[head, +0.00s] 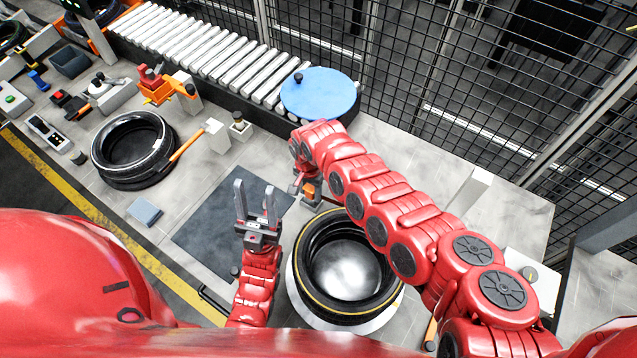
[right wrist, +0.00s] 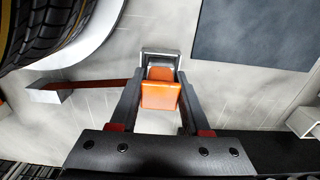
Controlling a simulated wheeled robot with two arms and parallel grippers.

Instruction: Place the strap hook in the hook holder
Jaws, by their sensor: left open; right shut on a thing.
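My right gripper (right wrist: 161,76) is shut on an orange block-like piece, which I take for the strap hook (right wrist: 160,95). A grey metal bracket (right wrist: 160,51) shows right at the fingertips; I cannot tell whether it belongs to the hook or is the hook holder. In the head view the orange piece (head: 309,190) shows low over the worktop, beyond the near tyre, partly hidden by my right arm. My left gripper (head: 254,190) is open and empty, fingers up, over the dark mat. I cannot clearly make out the hook holder.
A tyre (head: 317,299) lies on a round pale base close to me. Another tyre (head: 108,174) lies at the left beside an orange-handled tool (head: 188,145). A roller conveyor (head: 205,50) and blue disc (head: 318,94) stand behind. The dark mat (head: 215,232) is mostly bare.

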